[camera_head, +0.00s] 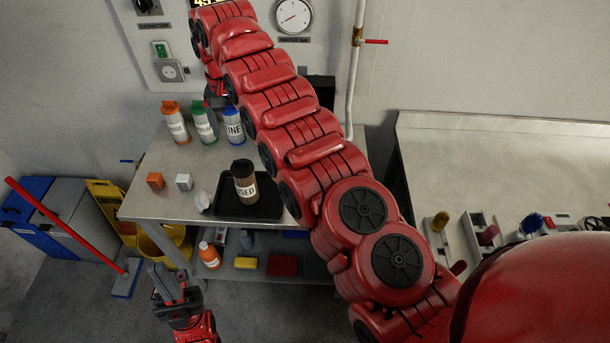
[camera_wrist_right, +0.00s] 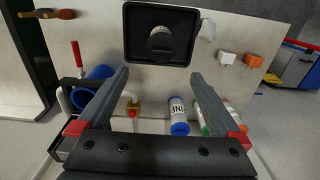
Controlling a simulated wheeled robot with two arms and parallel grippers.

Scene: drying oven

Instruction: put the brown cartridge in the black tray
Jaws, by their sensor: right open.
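The brown cartridge (camera_head: 245,184), with a dark lid and a white label reading "USED", stands upright in the black tray (camera_head: 222,208) on the metal table. In the right wrist view, the cartridge (camera_wrist_right: 160,42) shows within the tray (camera_wrist_right: 134,48) at the top. My right gripper (camera_wrist_right: 158,76) is open and empty, with the tray beyond its fingertips. In the head view, the right gripper (camera_head: 215,95) is at the back of the table, partly hidden by my arm. My left gripper (camera_head: 168,270) is low in front of the table, fingers apart and empty.
Orange (camera_head: 175,122), green (camera_head: 205,122) and blue (camera_head: 233,125) bottles stand at the table's back. An orange block (camera_head: 155,180), a white block (camera_head: 184,181) and a white item (camera_head: 202,202) sit left of the tray. A pipe (camera_head: 355,70) with a red-handled valve runs down the wall.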

